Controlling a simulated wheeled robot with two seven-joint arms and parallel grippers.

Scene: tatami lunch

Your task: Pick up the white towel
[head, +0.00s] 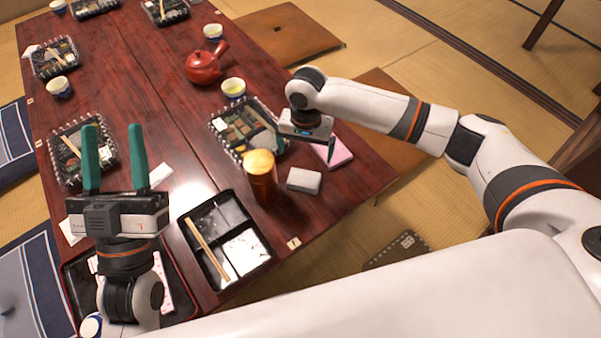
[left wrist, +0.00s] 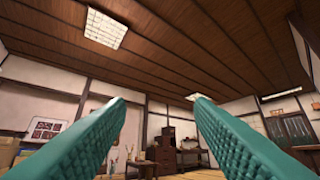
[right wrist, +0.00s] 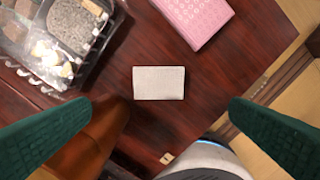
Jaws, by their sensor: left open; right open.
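The white towel (head: 303,180) lies folded on the table near its right edge, beside an amber cup. In the right wrist view the towel (right wrist: 159,83) is a small pale rectangle, flat on the wood, ahead of and between the fingers. My right gripper (right wrist: 158,118) is open and empty above the table; in the head view it (head: 304,145) is just above the towel in the picture, not touching it. My left gripper (head: 115,155) is open and empty at the left, fingers pointing up. The left wrist view shows only its fingers (left wrist: 160,110) and the room.
The amber cup (head: 260,176) stands left of the towel. A bento box (head: 232,118), a red teapot (head: 205,66) and a black divided tray (head: 205,218) are on the table (head: 160,110). Bare wood surrounds the towel.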

